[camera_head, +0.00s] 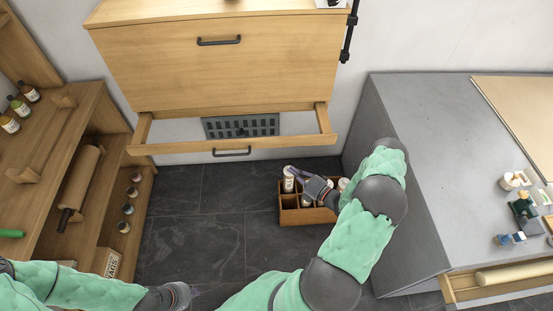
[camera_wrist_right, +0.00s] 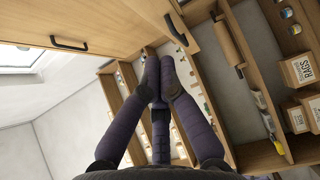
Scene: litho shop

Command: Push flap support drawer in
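The flap support drawer (camera_head: 285,145) is pulled out below the closed wooden flap front (camera_head: 215,75). It is a shallow wooden frame with a black handle (camera_head: 231,152), and a grey slotted panel shows through it. My right gripper (camera_head: 291,170) is just in front of the drawer's right end, over the caddy in the picture; I cannot tell if it touches the drawer. In the right wrist view its dark fingers (camera_wrist_right: 159,62) meet at the tips with nothing between them. My left gripper (camera_head: 177,296) is at the bottom edge, its fingers not clearly seen.
A wooden caddy (camera_head: 309,216) with bottles stands on the dark tile floor below my right gripper. A grey counter (camera_head: 430,170) is close on the right, with an open drawer (camera_head: 500,294). Wooden shelves (camera_head: 60,130) stand at left.

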